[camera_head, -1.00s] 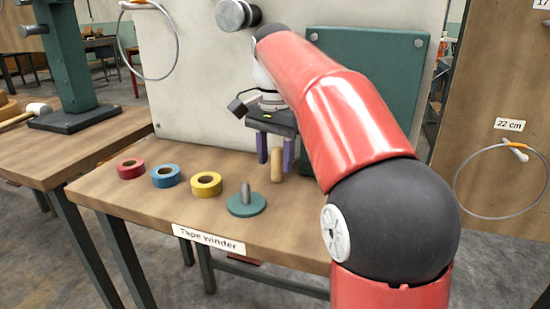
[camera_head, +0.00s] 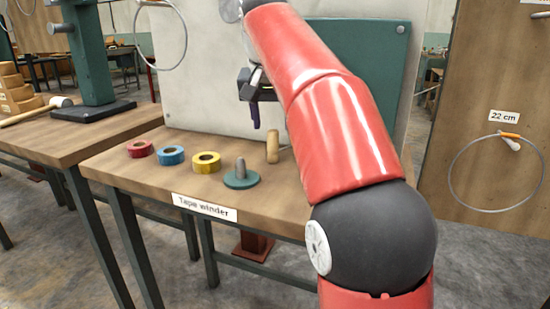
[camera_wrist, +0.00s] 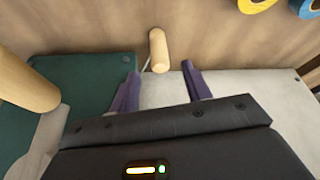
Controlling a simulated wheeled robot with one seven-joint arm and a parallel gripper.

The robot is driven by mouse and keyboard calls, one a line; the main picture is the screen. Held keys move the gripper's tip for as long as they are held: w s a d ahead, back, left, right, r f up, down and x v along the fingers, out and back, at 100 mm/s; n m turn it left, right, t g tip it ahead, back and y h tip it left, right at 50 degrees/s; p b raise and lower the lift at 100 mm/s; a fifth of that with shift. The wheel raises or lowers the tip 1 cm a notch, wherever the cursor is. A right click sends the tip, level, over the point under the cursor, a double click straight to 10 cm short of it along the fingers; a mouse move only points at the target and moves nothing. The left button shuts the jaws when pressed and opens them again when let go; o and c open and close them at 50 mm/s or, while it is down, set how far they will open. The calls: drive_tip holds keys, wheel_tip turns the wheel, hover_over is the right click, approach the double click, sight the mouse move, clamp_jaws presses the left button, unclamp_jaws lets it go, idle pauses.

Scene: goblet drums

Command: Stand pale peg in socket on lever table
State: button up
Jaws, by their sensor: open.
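The pale peg (camera_head: 273,146) is a light wooden cylinder standing upright on the table labelled "Tape winder" (camera_head: 165,190). In the wrist view the peg (camera_wrist: 159,50) shows beyond the gap between the fingertips. My gripper (camera_head: 255,124) is open and empty, above and a little left of the peg in the head view; my arm hides part of it. Its two purple fingers are spread in the wrist view (camera_wrist: 160,75), apart from the peg. I cannot make out a socket or tell which table is the lever table.
Red (camera_head: 139,149), blue (camera_head: 171,155) and yellow (camera_head: 206,162) tape rolls and a green spindle base (camera_head: 241,180) stand left of the peg. A larger wooden cylinder (camera_wrist: 25,85) is close at left in the wrist view. Another table (camera_head: 60,135) stands at left.

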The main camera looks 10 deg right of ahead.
sight(273, 131)
drive_tip(key=b+x, duration=0.1)
drive_tip(key=x, duration=0.5)
drive_tip(key=shift+w+b, duration=0.1)
drive_tip(key=shift+b, duration=0.3)
drive_tip(key=shift+r, duration=0.15)
clamp_jaws()
